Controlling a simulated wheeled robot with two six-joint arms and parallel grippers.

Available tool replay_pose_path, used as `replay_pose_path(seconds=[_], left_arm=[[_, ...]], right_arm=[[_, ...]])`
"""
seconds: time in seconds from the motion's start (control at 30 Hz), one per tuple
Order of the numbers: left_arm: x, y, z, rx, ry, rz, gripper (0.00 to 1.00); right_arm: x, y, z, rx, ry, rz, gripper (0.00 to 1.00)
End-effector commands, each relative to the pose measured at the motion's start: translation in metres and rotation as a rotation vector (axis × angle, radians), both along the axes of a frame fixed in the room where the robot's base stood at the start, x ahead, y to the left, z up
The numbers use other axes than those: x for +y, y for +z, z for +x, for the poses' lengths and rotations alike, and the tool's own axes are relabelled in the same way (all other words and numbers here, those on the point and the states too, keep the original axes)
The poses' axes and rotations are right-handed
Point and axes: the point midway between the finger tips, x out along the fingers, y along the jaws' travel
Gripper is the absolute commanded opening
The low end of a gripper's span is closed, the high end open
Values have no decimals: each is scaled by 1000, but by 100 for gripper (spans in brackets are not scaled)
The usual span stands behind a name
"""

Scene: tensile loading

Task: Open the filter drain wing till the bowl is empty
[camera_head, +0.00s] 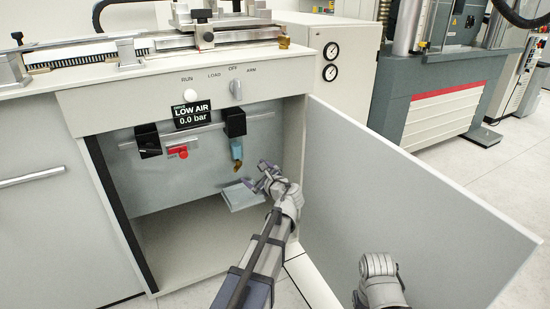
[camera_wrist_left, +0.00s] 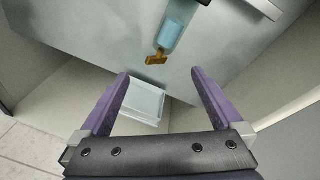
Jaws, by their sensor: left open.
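The filter bowl (camera_head: 236,147) is bluish and hangs under a black filter head (camera_head: 234,122) inside the open cabinet. Its brass drain wing (camera_head: 237,165) is at the bottom end. In the left wrist view the bowl (camera_wrist_left: 173,34) is at the top, with the wing (camera_wrist_left: 156,59) below it. My left gripper (camera_head: 259,177) is open, below and to the right of the wing in the head view. In the left wrist view the wing lies beyond the fingertips (camera_wrist_left: 160,73), untouched. The liquid level in the bowl is too small to tell.
A pale drip tray (camera_head: 242,197) is under the filter; it also shows in the left wrist view (camera_wrist_left: 146,103). The cabinet door (camera_head: 400,210) stands open at right. A red valve (camera_head: 178,152) is left of the filter.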

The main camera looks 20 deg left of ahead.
Motion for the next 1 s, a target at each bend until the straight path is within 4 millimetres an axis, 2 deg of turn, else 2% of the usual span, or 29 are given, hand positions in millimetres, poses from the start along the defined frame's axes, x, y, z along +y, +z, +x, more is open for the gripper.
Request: replay_pose_path(seconds=[0.03,0.1,0.8,1.0], left_arm=[[-5,13,-4,-14,7,-30,100],[-11,18,-8,-31,22,-75,100],[-74,71,-54,-173,197,-497,100],[-90,81,-66,-195,246,-589,100]], right_arm=[[0,16,0,0,0,0,50],[0,27,0,0,0,0,50],[0,133,0,0,0,0,50],[0,155,0,0,0,0,50]])
